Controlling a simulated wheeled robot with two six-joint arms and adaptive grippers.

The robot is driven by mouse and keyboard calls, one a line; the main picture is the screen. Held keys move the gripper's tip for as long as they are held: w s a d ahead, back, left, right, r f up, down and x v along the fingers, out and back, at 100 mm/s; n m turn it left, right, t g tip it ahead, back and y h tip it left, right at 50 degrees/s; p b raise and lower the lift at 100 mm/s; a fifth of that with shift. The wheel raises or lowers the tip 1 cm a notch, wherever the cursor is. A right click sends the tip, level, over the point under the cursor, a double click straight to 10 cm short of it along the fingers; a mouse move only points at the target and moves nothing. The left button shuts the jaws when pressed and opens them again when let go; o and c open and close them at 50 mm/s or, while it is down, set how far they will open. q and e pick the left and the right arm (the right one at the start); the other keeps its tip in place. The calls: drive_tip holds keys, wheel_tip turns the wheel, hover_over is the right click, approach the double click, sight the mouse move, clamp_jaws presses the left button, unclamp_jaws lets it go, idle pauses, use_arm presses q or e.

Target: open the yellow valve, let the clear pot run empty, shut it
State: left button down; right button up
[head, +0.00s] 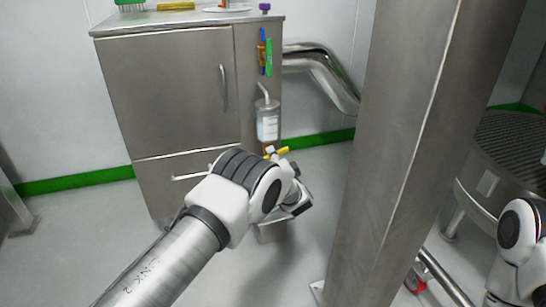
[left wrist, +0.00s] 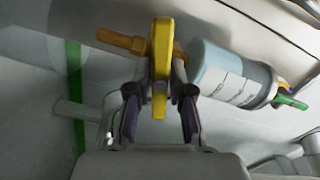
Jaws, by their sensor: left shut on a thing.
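The clear pot (head: 268,122) hangs upright on the right side of the steel cabinet, with a pale label and bluish tint. Its liquid level cannot be made out. The yellow valve (head: 282,151) sits just below it, its lever roughly crosswise to the pot's axis. In the left wrist view the yellow lever (left wrist: 162,40) stands between the fingers of my left gripper (left wrist: 160,100), which is shut on it. A brass outlet (left wrist: 120,40) and the pot (left wrist: 232,76) show behind. In the head view my wrist partly hides this gripper. My right gripper is out of view.
The steel cabinet (head: 170,90) stands left of the valve. A blue and a green handle (head: 268,58) are above the pot. A shiny pipe (head: 325,75) runs behind. A thick steel column (head: 395,150) stands close on the right. An open container (head: 272,231) is low under the valve.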

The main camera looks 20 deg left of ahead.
use_arm(q)
drive_tip(key=shift+r+n+p, duration=0.15)
drive_tip(key=shift+n+p, duration=0.75)
drive_tip(key=shift+n, duration=0.5)
drive_tip(key=n+p, duration=0.1)
drive_tip(key=n, duration=0.1)
drive_tip(key=shift+n, duration=0.3)
drive_tip(key=n+p, duration=0.1)
drive_tip(key=n, duration=0.3)
drive_tip(key=shift+n, duration=0.3)
drive_tip(key=shift+n+p, duration=0.55)
drive_tip(key=shift+n, duration=1.05)
drive_tip(key=c, duration=1.3)
unclamp_jaws()
drive_tip(key=shift+s, duration=0.1)
